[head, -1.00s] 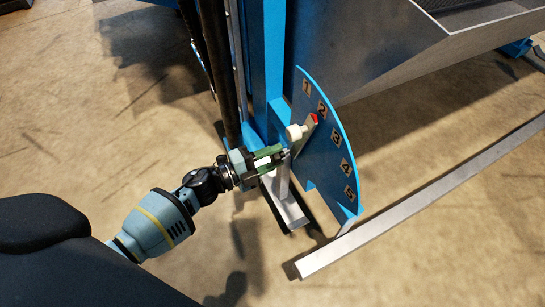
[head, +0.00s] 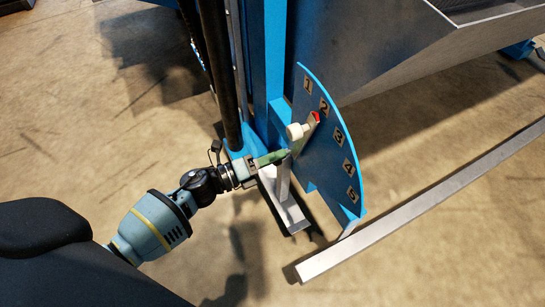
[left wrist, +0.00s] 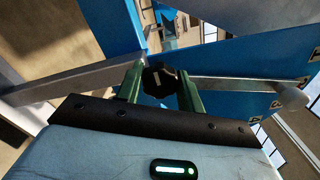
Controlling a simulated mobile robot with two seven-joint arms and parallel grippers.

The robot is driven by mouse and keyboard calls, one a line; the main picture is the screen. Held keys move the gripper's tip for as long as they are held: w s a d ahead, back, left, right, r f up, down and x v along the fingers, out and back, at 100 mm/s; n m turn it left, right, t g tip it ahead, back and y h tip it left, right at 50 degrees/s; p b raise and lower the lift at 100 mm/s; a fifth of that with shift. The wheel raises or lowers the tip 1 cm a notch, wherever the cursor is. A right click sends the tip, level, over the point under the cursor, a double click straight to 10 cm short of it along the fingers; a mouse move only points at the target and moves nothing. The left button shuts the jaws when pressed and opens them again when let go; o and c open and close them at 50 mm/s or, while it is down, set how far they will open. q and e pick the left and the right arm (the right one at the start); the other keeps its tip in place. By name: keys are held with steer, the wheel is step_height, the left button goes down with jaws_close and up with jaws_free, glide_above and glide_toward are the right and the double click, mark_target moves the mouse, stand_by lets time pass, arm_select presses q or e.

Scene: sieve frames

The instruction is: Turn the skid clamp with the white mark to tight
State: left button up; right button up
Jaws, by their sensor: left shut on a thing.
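The skid clamp is a dark, lobed knob (left wrist: 160,82) in the middle of the left wrist view, with a short white mark on its face that stands nearly upright in that picture. My left gripper (head: 276,157) is shut on it, with one green finger on each side of the knob. In the head view the knob is hidden by the fingers, at the pivot end of the lever beside the numbered plate. My right gripper is not in view.
A blue quadrant plate (head: 325,150) numbered 1 to 5 stands just right of my gripper. A lever with a white ball knob (head: 295,131) and red tip lies near 2. A blue post (head: 268,60) rises behind. A grey rail (head: 430,203) crosses the right; floor lies open at left.

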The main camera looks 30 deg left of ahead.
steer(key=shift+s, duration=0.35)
arm_select(q)
steer(key=o, duration=1)
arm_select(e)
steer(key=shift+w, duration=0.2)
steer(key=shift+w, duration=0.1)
arm_select(q)
steer(key=p+v, duration=0.2)
steer(key=v, duration=0.6)
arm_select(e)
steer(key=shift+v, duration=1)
arm_select(q)
steer(key=shift+w, duration=0.1)
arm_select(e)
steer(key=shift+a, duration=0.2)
